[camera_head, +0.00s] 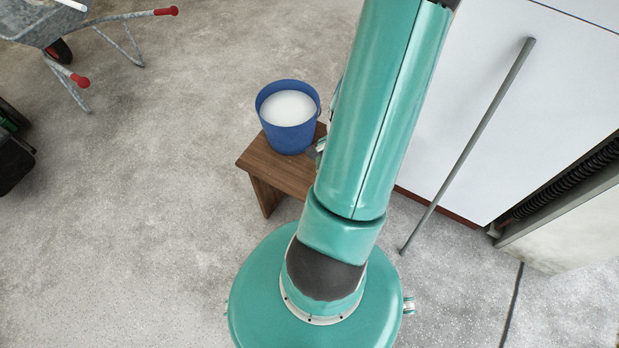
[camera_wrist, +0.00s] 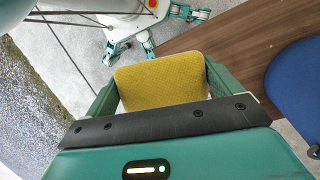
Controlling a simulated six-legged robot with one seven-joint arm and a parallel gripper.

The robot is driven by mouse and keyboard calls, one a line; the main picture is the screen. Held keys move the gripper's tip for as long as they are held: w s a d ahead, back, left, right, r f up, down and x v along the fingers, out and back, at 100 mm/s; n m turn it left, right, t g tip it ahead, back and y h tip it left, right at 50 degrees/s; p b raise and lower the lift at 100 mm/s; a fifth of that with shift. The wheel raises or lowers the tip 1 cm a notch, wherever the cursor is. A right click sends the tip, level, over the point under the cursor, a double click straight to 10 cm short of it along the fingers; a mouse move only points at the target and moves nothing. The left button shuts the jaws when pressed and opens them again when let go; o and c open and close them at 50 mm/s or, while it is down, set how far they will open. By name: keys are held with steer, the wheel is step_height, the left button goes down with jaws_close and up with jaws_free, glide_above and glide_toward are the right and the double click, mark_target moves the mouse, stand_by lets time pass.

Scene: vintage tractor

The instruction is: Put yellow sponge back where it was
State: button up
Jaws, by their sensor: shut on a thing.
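The yellow sponge (camera_wrist: 160,82) is in the wrist view, between the two green fingers of my gripper (camera_wrist: 160,80). The fingers are shut on its left and right sides. A pale edge shows along the sponge's border. In the wrist view the brown wooden stool (camera_wrist: 225,38) is behind and to the right of the sponge, with the blue bucket (camera_wrist: 298,85) at the right edge. In the head view the bucket (camera_head: 288,138) of whitish liquid stands on the stool (camera_head: 262,163). My arm hides the stool's right part, and the sponge and most of my gripper are hidden there.
A white cabinet (camera_head: 455,90) stands at the right, with a thin grey rod (camera_head: 468,145) in front of it. A wheelbarrow (camera_head: 45,20) with red grips is at the upper left. The concrete floor (camera_head: 150,180) left of the stool is clear.

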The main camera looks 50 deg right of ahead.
steer(key=d+m+t, duration=0.1)
steer(key=s+f+m+t, duration=0.1)
steer(key=m, duration=0.1)
steer(key=s+d+m+t, duration=0.1)
steer(key=shift+s+d+f+m, duration=0.15)
steer(key=shift+s+d+m, duration=0.15)
steer(key=shift+m, duration=0.1)
steer(key=shift+m+t, duration=0.6)
steer(key=w+f, duration=0.3)
steer(key=w, duration=0.1)
steer(key=w+f, duration=0.3)
steer(key=w, duration=0.1)
steer(key=w+f, duration=0.3)
steer(key=w, duration=0.1)
steer(key=shift+w+d, duration=0.15)
steer(key=shift+w, duration=0.15)
steer(key=shift+w+f, duration=0.4)
steer(key=shift+f, duration=0.2)
step_height(320, 180, down, 3)
steer(key=shift+w+f, duration=0.1)
steer(key=o, duration=0.6)
steer(key=v, duration=1.2)
steer(key=shift+d, duration=0.15)
